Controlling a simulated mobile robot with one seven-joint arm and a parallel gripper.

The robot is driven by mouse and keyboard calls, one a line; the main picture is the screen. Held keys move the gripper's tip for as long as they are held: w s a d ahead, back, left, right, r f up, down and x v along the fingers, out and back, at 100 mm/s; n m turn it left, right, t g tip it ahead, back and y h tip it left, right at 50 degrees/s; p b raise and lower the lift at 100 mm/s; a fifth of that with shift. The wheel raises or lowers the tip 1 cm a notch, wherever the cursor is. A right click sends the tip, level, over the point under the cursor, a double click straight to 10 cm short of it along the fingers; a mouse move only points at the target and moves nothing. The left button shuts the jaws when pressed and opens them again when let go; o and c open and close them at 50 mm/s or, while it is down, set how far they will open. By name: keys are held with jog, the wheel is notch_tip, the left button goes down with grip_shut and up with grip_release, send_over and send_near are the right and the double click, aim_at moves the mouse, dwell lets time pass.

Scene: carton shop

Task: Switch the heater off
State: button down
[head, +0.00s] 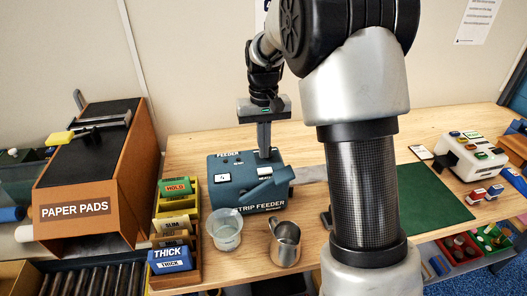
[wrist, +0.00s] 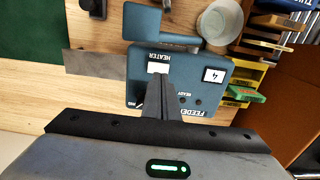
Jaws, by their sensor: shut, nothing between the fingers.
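The blue strip feeder (head: 222,188) stands on the wooden bench in the head view. Its top panel also shows upside down in the wrist view (wrist: 190,62). There the HEATER label (wrist: 160,57) lies above a small white switch (wrist: 157,67). My gripper (head: 265,155) is shut and empty, pointing down at the panel. In the wrist view its fingertips (wrist: 161,78) sit right by the white switch and cover part of it. I cannot tell whether they touch it, or which way the switch is set.
A clear plastic cup (head: 225,232) and a metal jug (head: 285,243) stand just in front of the feeder. Card trays with a HOLD card (head: 175,187) are to its left. A green mat (head: 430,195) lies to the right, bare.

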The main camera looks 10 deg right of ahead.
aim_at(269, 170)
notch_tip(269, 170, up, 9)
jog(key=shift+f, duration=0.15)
jog(key=shift+f, duration=0.1)
jog(key=d+b, duration=0.1)
jog(key=b, duration=0.5)
jog(key=shift+d, duration=0.35)
notch_tip(269, 170, down, 14)
jog(key=shift+r+b, duration=0.15)
jog(key=shift+b, duration=0.8)
